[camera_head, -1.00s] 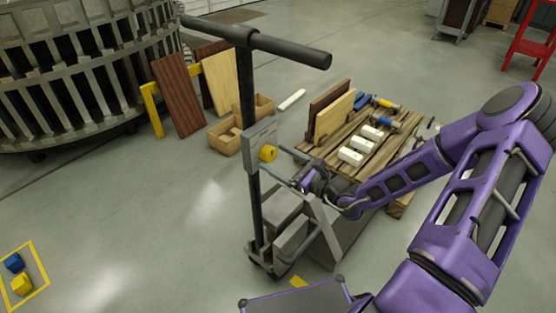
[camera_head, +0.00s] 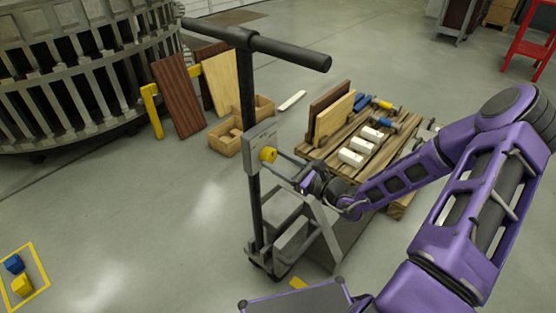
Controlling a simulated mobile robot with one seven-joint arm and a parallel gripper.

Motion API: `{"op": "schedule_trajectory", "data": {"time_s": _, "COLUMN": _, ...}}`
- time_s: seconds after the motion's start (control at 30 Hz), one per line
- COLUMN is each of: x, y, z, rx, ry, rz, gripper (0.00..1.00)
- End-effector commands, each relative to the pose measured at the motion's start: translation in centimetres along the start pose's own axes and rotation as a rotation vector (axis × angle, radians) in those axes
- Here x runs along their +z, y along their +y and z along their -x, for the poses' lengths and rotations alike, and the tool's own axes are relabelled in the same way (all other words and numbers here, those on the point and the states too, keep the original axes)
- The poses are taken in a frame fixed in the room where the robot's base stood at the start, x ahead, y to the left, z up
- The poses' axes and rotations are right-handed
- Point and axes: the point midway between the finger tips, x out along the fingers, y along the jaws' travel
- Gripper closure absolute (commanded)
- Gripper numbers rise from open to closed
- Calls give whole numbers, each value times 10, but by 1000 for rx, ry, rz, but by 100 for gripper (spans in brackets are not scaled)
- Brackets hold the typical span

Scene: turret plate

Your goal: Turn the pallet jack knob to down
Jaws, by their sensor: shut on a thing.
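The pallet jack (camera_head: 255,205) stands upright in the middle of the head view, with a black post and a T-handle (camera_head: 260,43) on top. A grey plate (camera_head: 258,141) on the post carries the round yellow knob (camera_head: 268,155). My purple arm reaches in from the right. My gripper (camera_head: 276,160) has its thin grey fingers at the knob's right side and is shut on it. The fingertips are small, and the exact contact is hard to see. The knob's pointer and any position marks cannot be made out.
A slatted pallet (camera_head: 365,170) with boards, white blocks and tools lies behind my forearm. Wooden boxes (camera_head: 226,142) and leaning panels (camera_head: 178,98) stand behind the post. A large slatted ring structure (camera_head: 70,75) fills the upper left.

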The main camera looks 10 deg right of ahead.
Motion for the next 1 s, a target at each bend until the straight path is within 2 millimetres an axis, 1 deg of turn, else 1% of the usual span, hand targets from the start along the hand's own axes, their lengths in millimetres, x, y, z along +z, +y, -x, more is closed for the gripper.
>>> {"op": "schedule_trajectory", "data": {"time_s": 0.27, "x": 5, "y": 0, "z": 0, "rx": 1, "ry": 1, "rz": -139, "gripper": 99}}
{"op": "schedule_trajectory", "data": {"time_s": 0.8, "x": 3, "y": 1, "z": 0, "rx": -1, "ry": -4, "rz": -609, "gripper": 99}}
{"op": "schedule_trajectory", "data": {"time_s": 1.0, "x": 2, "y": 1, "z": 0, "rx": -3, "ry": -6, "rz": -740, "gripper": 99}}
